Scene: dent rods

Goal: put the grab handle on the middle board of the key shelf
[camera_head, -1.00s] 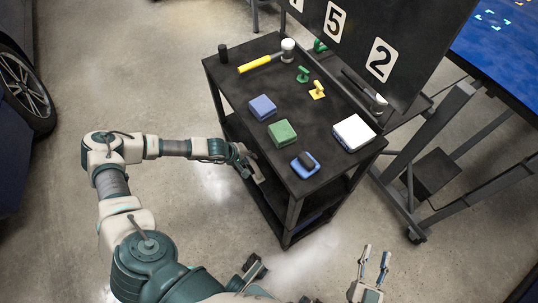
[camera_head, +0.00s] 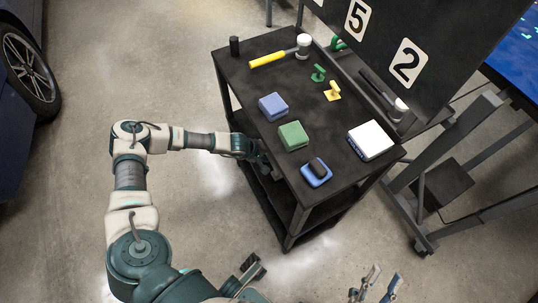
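The black shelf cart (camera_head: 240,83) stands in the middle, with a top board and lower boards under it. My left gripper (camera_head: 266,165) is at the cart's left side, below the top board's edge, at about the level of the middle board. Its fingers are dark and partly hidden, so I cannot tell whether they hold anything. A blue block with a dark raised grip (camera_head: 316,174) lies on the top board near its front corner; I cannot tell whether it is the grab handle. My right gripper (camera_head: 377,284) is low at the bottom right, its fingers apart and empty.
On the top board are a blue block (camera_head: 273,106), a green block (camera_head: 293,136), a white box (camera_head: 371,140), a yellow-handled mallet (camera_head: 268,60), and green (camera_head: 318,73) and yellow (camera_head: 333,91) hooks. A black numbered panel (camera_head: 420,40) rises behind.

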